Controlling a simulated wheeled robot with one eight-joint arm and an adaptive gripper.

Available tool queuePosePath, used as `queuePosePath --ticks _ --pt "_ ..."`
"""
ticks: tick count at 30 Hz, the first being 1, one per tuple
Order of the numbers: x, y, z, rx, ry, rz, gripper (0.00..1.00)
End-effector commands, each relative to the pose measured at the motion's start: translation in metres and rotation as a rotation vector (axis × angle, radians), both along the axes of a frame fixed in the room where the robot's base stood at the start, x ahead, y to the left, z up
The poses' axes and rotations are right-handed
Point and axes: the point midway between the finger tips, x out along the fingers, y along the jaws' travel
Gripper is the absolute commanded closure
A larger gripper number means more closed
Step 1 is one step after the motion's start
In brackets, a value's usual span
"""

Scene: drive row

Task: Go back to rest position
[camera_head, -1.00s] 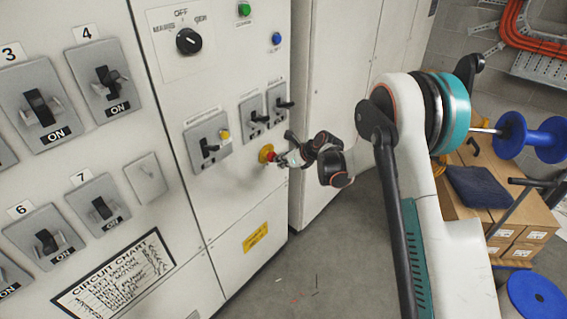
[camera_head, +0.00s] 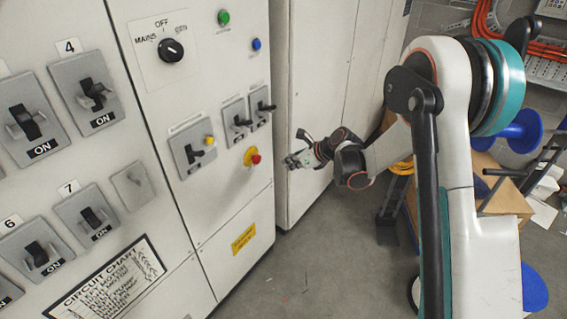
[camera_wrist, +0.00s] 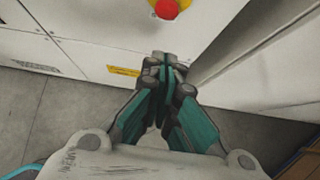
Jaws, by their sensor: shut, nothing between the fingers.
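My gripper (camera_head: 291,162) is in front of the cabinet, to the right of the red and yellow stop button (camera_head: 252,157) and apart from it. In the wrist view my gripper (camera_wrist: 166,62) has its teal fingers closed together with nothing between them. The stop button (camera_wrist: 166,8) shows at the top edge of that view, beyond the fingertips. My arm reaches in from the right in the head view.
The switch cabinet (camera_head: 215,217) fills the left, with a black rotary knob (camera_head: 171,50), green (camera_head: 223,17) and blue (camera_head: 257,44) buttons and several lever switches. Cardboard boxes (camera_head: 505,201) and blue spools stand at the right. Grey floor (camera_head: 300,265) is clear below my gripper.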

Motion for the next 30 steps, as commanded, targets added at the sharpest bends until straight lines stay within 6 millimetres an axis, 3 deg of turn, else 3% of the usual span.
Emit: queuePosePath --ticks 19,23,30 --pt "-0.005 -0.004 0.009 -0.018 -0.015 0.015 1.0" --pt "-0.016 -0.011 0.033 -0.095 -0.073 0.074 1.0" --pt "-0.06 -0.033 0.097 -0.344 -0.245 0.275 1.0"
